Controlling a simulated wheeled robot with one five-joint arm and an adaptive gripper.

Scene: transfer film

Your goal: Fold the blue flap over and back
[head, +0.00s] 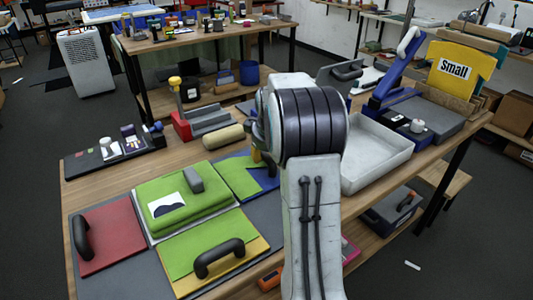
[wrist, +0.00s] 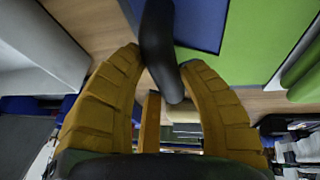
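The blue flap (head: 226,157) lies at the back of the green pad (head: 165,213) in the head view, with a green sheet over part of it. It looks flat. My arm hides its right side. In the wrist view, the blue panel (wrist: 197,22) borders a green area (wrist: 254,43), and a black handle (wrist: 157,35) stands at its edge. My gripper (wrist: 163,62) has one yellow finger on each side of this handle, and both tips appear to touch it. In the head view, my gripper is mostly hidden behind my arm.
A red flap (head: 109,232) and a yellow-edged flap (head: 253,247) with black handles lie left and in front. A beige roller (head: 209,137) and red-grey block (head: 205,118) stand behind. A white tray (head: 374,150) stands right. A dark tray (head: 88,164) stands at back left.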

